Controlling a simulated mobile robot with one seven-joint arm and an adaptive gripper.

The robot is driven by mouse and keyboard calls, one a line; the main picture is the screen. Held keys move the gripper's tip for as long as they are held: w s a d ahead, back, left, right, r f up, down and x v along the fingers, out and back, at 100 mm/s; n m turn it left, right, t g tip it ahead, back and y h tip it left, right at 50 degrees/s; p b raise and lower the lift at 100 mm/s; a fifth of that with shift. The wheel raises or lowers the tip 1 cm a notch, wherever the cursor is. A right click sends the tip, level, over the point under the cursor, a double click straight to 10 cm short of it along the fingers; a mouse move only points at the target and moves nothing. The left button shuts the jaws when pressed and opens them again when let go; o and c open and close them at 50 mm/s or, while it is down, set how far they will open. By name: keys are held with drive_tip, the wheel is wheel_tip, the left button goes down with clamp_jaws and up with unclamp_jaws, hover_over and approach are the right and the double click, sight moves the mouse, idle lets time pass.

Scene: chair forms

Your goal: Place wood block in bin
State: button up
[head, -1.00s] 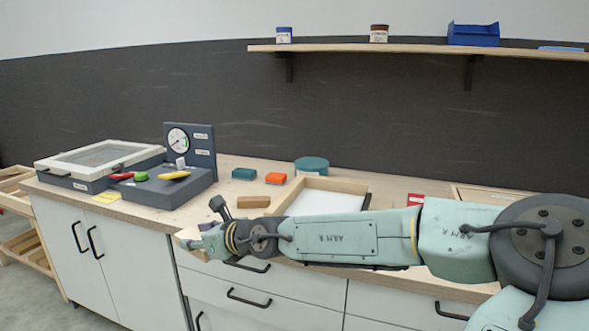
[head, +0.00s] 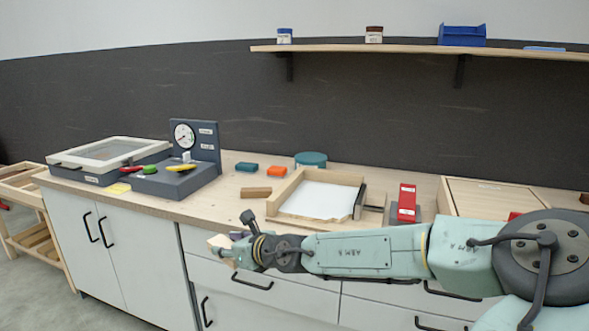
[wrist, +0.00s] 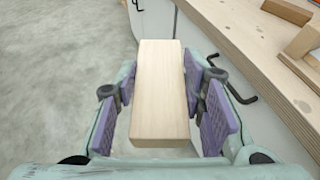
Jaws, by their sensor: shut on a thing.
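A pale wood block (wrist: 160,90) fills the space between the purple finger pads of my gripper (wrist: 163,92) in the wrist view. My gripper is shut on it and holds it in front of the counter, over the floor. In the head view my gripper (head: 228,246) is at the counter's front edge, and only a small part of the wood block (head: 219,241) shows. A blue open bin (head: 463,36) stands on the wall shelf at the upper right.
A browner block (head: 255,192) lies on the counter (head: 222,205), left of a shallow wooden tray (head: 287,188) with a white bottom. A gauge panel (head: 195,140), a lidded box (head: 105,155), a teal round container (head: 310,160) and a red device (head: 407,202) also stand there.

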drive_tip(key=d+f+m+t+h, duration=0.25)
drive_tip(key=d+f, duration=0.45)
drive_tip(key=f, duration=0.4)
drive_tip(key=d+f+m+t+h, duration=0.1)
drive_tip(key=d+f+m+h, duration=0.2)
drive_tip(key=d+f, duration=0.6)
drive_tip(key=s+f+m+h, duration=0.1)
drive_tip(key=s+f, duration=0.3)
drive_tip(key=f, duration=0.3)
drive_tip(key=s+f+m+h, duration=0.1)
drive_tip(key=s+f+h, duration=0.1)
drive_tip(key=s+f, duration=0.2)
drive_tip(key=s+f+m+t+h, duration=0.1)
drive_tip(key=s+f, duration=0.3)
drive_tip(key=f, duration=0.7)
drive_tip(key=shift+a+m, duration=0.35)
drive_tip(key=shift+m, duration=0.1)
drive_tip(key=shift+h, duration=0.25)
